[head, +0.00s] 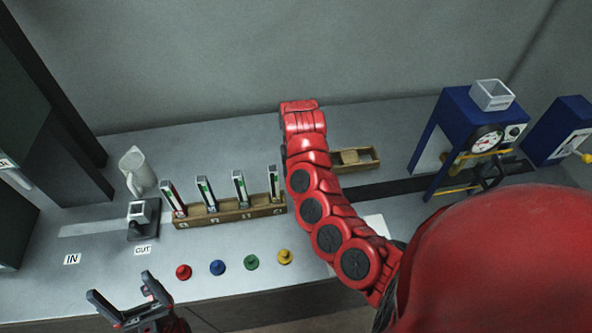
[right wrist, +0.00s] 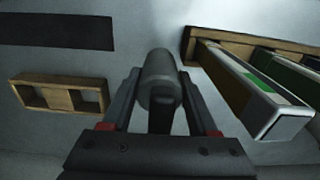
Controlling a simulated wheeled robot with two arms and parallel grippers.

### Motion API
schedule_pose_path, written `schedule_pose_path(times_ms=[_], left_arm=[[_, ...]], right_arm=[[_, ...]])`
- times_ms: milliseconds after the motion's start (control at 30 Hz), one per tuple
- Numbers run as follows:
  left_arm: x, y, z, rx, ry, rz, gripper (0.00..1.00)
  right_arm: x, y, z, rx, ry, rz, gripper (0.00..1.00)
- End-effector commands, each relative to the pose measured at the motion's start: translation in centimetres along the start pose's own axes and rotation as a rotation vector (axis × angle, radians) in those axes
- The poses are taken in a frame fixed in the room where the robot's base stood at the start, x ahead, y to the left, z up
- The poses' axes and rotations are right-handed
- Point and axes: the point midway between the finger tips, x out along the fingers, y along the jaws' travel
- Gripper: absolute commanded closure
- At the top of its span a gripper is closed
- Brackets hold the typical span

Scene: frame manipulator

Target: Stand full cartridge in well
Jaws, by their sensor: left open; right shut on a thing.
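Several slim cartridges (head: 206,194) with coloured windows stand in a wooden rack (head: 232,215) in the head view. One cartridge (right wrist: 268,110) shows large at the right of the right wrist view, in the rack (right wrist: 230,42). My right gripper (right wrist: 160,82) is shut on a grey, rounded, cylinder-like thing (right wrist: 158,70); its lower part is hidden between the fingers. In the head view my red right arm hides that gripper. My left gripper (head: 122,297) is open and empty at the front left. I cannot tell which part is the well.
A wooden tray with two openings (head: 371,154) lies right of the rack; it also shows in the right wrist view (right wrist: 60,82). A blue press with a gauge (head: 455,125) stands at the right.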

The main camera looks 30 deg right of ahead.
Motion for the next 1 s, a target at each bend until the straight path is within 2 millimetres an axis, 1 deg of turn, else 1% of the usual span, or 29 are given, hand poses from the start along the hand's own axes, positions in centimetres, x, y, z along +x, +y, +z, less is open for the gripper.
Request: schedule_pose_path(times_ms=[33, 100, 167, 300, 400, 567, 633, 700, 800, 900, 1000], left_arm=[[0.4, 0.0, -0.1, 0.000, 0.000, 0.000, 0.11], [0.6, 0.0, -0.1, 0.000, 0.000, 0.000, 0.11], [0.8, 0.0, -0.1, 0.000, 0.000, 0.000, 0.11], [1.0, -0.1, -0.2, 0.000, 0.000, 0.000, 0.11], [1.0, -0.1, -0.2, 0.000, 0.000, 0.000, 0.11], [1.3, -0.1, -0.2, 0.000, 0.000, 0.000, 0.11], [1.7, -0.1, -0.3, 0.000, 0.000, 0.000, 0.11], [2.7, -0.1, -0.5, 0.000, 0.000, 0.000, 0.11], [3.1, -0.2, -0.5, 0.000, 0.000, 0.000, 0.11], [3.3, -0.2, -0.6, 0.000, 0.000, 0.000, 0.11], [3.3, -0.2, -0.6, 0.000, 0.000, 0.000, 0.11]], right_arm=[[-0.5, 0.3, -0.9, -0.008, 0.008, 0.013, 1.00], [-0.3, 0.5, -1.5, -0.005, 0.004, 0.011, 1.00], [-0.1, 0.8, -1.9, 0.002, -0.005, 0.009, 1.00], [0.4, 0.6, -2.9, -0.005, -0.004, 0.011, 1.00], [0.6, 0.6, -3.2, -0.005, -0.006, 0.008, 1.00], [0.3, 0.7, -4.1, -0.001, -0.004, 0.007, 1.00], [0.2, 0.9, -4.6, 0.005, -0.005, 0.003, 1.00], [1.4, 0.9, -4.3, 0.006, -0.012, 0.002, 1.00], [2.9, 0.7, -4.3, 0.003, -0.011, 0.002, 1.00], [3.6, 0.8, -4.5, 0.005, -0.004, 0.000, 1.00], [3.9, 0.7, -4.5, 0.006, -0.002, -0.002, 1.00]])
